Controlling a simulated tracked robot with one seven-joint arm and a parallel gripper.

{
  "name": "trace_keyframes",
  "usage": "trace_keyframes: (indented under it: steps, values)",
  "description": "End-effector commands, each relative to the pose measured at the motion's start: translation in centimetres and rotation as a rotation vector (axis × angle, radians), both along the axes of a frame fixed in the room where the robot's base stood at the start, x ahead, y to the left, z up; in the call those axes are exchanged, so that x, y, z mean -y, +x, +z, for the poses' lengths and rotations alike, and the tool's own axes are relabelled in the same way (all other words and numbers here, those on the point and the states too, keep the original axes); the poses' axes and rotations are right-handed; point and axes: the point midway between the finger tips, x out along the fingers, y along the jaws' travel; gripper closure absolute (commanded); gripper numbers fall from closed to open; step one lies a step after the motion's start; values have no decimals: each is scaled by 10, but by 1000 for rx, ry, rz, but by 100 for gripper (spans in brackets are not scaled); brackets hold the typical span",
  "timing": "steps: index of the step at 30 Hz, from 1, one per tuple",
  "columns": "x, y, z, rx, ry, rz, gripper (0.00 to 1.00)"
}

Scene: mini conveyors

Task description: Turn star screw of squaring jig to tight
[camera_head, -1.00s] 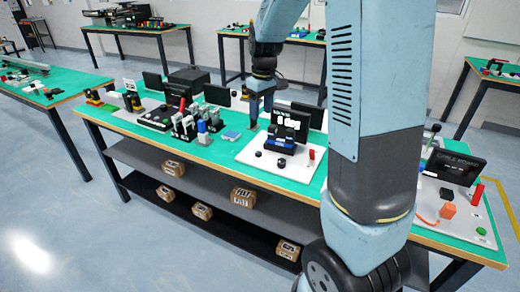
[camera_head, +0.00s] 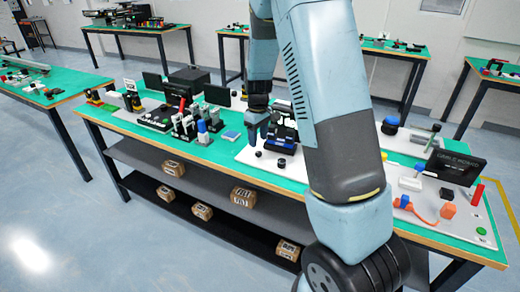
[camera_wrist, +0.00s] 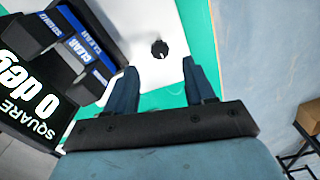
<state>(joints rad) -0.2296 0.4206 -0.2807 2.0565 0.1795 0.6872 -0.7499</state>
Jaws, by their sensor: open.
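The squaring jig (camera_head: 283,132) is a dark block with blue parts on a white plate (camera_head: 247,155), partly hidden by my arm in the head view. In the wrist view, its black display (camera_wrist: 35,100) reads "SQUARE 0 deg", beside blue labels reading "CLEAR". A small black round knob (camera_wrist: 159,49), seemingly the star screw, stands on the white plate there. My gripper (camera_wrist: 164,72) is open and empty; the knob shows between and beyond its fingertips, apart from both. In the head view my gripper (camera_head: 257,132) hangs over the plate, left of the jig.
Two dark knobs, one left (camera_head: 258,154) and one right (camera_head: 281,163), show on the plate's front part. A station with clamps (camera_head: 185,125) stands to the left. A cable station's display (camera_head: 455,166) stands to the right. Green table surface is bare along the front edge.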

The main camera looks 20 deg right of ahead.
Motion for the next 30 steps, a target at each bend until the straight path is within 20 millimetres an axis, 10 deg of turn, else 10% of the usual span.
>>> trace_keyframes:
  steps: [10, 23, 30]
  values:
    - [0, 0, -48, -1, 0, -1, 46]
    - [1, 0, -57, 0, 0, -1, 46]
    - [1, 0, -57, 0, 0, -1, 67]
